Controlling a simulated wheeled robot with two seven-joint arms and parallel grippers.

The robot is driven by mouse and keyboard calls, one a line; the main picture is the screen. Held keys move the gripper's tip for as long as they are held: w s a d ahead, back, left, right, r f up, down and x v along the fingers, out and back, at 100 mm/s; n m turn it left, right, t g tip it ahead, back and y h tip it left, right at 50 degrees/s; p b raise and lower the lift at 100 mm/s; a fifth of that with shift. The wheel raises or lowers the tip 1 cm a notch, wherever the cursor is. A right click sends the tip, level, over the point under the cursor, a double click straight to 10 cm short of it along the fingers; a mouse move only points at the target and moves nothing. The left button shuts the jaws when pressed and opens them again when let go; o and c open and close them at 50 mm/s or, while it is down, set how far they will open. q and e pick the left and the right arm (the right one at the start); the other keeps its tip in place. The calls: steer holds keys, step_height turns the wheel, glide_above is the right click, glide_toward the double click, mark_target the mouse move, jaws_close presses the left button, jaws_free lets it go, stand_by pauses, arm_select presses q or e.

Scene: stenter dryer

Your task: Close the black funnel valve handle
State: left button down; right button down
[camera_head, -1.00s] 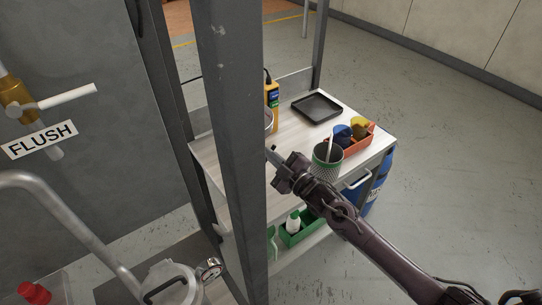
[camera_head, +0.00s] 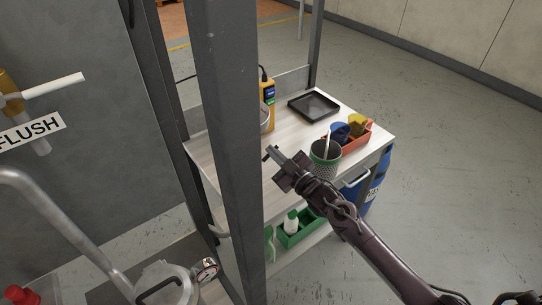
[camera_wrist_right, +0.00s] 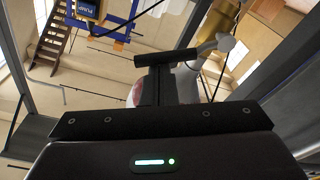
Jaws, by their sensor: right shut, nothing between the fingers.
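I cannot make out a black funnel valve handle for certain in either view. My right gripper (camera_head: 273,154) is shut and empty. It is above the near side of the white cart, beside the grey upright post. In the right wrist view its dark fingers (camera_wrist_right: 165,78) show in the middle, in front of a brass valve body (camera_wrist_right: 220,20) with a pale grey lever (camera_wrist_right: 215,46). I cannot tell whether they touch. In the head view a brass valve (camera_head: 10,93) with a white lever (camera_head: 55,86) sits at the left edge above a FLUSH label (camera_head: 32,132). My left gripper is not shown.
The grey post (camera_head: 228,150) stands close to my right gripper. The cart top (camera_head: 292,130) holds a black tray (camera_head: 314,105), a green cup (camera_head: 325,160), an orange bin (camera_head: 355,138) and a yellow device (camera_head: 268,98). A lidded vessel (camera_head: 165,285) and pressure gauge (camera_head: 205,270) are lower left. Open floor lies right.

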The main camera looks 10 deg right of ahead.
steer(key=f+m, duration=0.1)
steer(key=d+f+m+b, duration=0.1)
steer(key=m, duration=0.1)
steer(key=f+m+h+b, duration=0.1)
steer(key=shift+w+d+f+m+t, duration=0.1)
steer(key=shift+w+d+m+t, duration=0.15)
steer(key=shift+w+m+t, duration=0.05)
steer(key=shift+f, duration=0.1)
stand_by(0.6)
